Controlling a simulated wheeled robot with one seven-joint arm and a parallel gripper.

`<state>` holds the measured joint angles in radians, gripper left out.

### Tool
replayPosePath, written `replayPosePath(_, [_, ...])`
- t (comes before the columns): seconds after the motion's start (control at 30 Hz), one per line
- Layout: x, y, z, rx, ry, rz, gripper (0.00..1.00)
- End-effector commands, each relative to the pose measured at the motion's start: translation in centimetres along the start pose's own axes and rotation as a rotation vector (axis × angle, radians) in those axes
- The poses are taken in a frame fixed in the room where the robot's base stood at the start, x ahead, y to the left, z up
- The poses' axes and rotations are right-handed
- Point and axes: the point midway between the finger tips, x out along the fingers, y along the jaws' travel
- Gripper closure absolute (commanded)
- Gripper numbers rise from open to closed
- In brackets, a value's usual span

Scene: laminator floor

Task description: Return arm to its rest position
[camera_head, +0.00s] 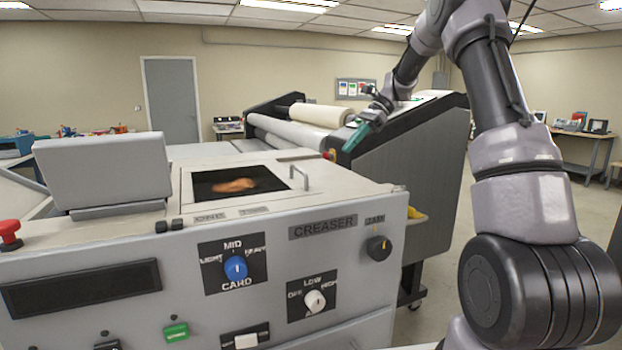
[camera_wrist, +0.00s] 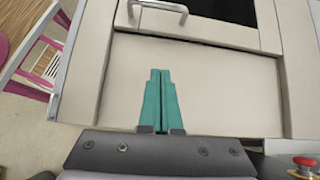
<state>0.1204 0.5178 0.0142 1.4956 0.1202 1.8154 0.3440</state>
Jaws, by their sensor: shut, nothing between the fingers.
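My gripper (camera_head: 356,136) has teal fingers and is held out in the air beyond the creaser's right side, in front of the laminator rollers in the head view. In the wrist view my gripper (camera_wrist: 160,86) has its two fingers side by side, closed and empty. Below it in that view is the pale top of a machine (camera_wrist: 215,90), with a metal handle (camera_wrist: 158,8) past the fingertips. My arm rises along the right of the head view and bends over toward the gripper.
The grey creaser (camera_head: 350,208) fills the near left, with a blue dial (camera_head: 236,268), a handle (camera_head: 299,176) and a red button (camera_head: 9,232). The laminator (camera_head: 420,150) stands behind it. Open floor (camera_head: 440,250) lies to its right. A side table (camera_head: 590,135) stands far right.

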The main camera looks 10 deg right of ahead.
Motion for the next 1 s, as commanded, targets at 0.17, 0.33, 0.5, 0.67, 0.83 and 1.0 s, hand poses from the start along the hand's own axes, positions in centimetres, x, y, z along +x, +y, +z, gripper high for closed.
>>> replayPosePath(0.17, [-2.1,4.7,4.3,-0.168,0.152,-0.044,1.0])
replayPosePath(0.33, [-3.3,10.0,7.6,-0.344,0.314,-0.081,1.0])
replayPosePath(0.5, [-3.9,15.6,9.8,-0.517,0.477,-0.114,1.0])
replayPosePath(0.67, [-3.8,20.8,11.1,-0.678,0.632,-0.141,1.0])
replayPosePath(0.83, [-3.1,26.0,11.5,-0.841,0.795,-0.166,1.0])
replayPosePath(1.0, [-2.2,29.5,11.2,-0.962,0.921,-0.179,1.0])
